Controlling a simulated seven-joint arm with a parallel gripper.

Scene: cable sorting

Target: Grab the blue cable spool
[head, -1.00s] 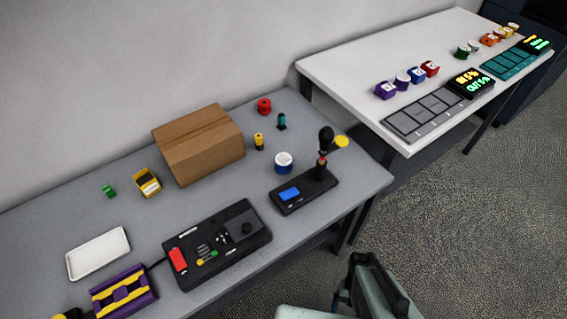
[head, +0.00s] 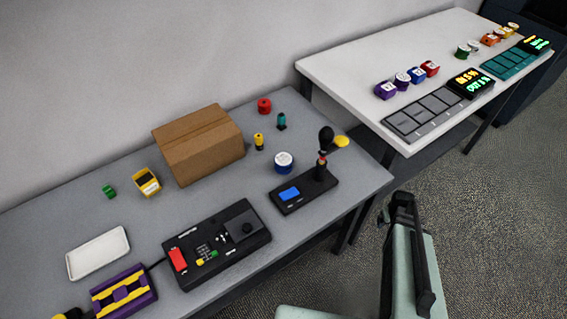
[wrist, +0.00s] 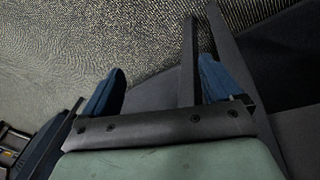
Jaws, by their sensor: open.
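The spool is not in the wrist view, which shows carpet and dark table parts.
A cardboard box (head: 199,146), yellow spool (head: 259,142), teal spool (head: 282,121) and red spool (head: 264,106) are nearby. A black control panel (head: 217,246) is in front. A white table (head: 350,75) stands at right.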

